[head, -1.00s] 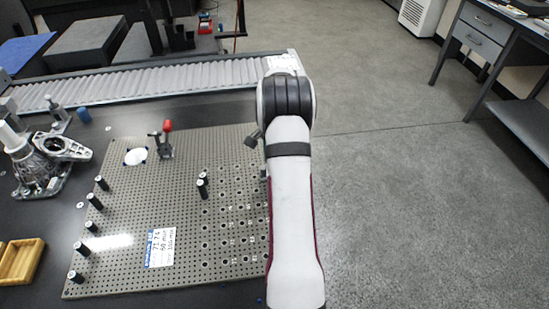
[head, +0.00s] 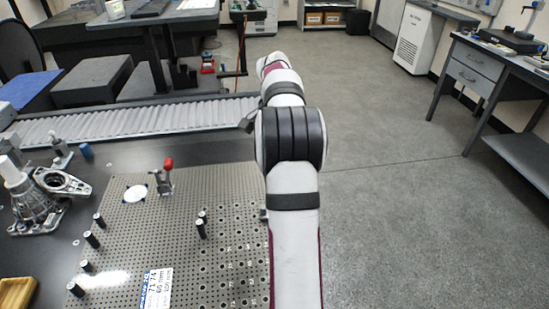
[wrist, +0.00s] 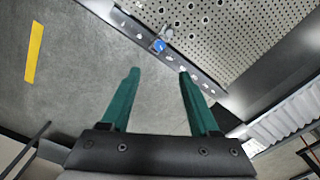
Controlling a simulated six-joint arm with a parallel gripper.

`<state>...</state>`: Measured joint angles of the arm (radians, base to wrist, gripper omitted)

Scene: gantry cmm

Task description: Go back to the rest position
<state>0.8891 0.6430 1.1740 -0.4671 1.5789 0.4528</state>
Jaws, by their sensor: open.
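My gripper (wrist: 158,72) shows in the wrist view with its two green fingers apart and nothing between them. It hangs over the grey floor, beside the edge of the table that carries the perforated plate (wrist: 240,35). In the head view my arm stretches forward along the right side of the perforated plate (head: 185,240). The gripper itself cannot be made out in the head view.
The plate holds several black pins, a red-handled clamp (head: 166,178) and a label card (head: 157,290). A metal casting (head: 35,205) and a wooden tray (head: 15,293) lie left of it. A roller conveyor (head: 150,120) runs behind. The floor (head: 400,220) to the right is open.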

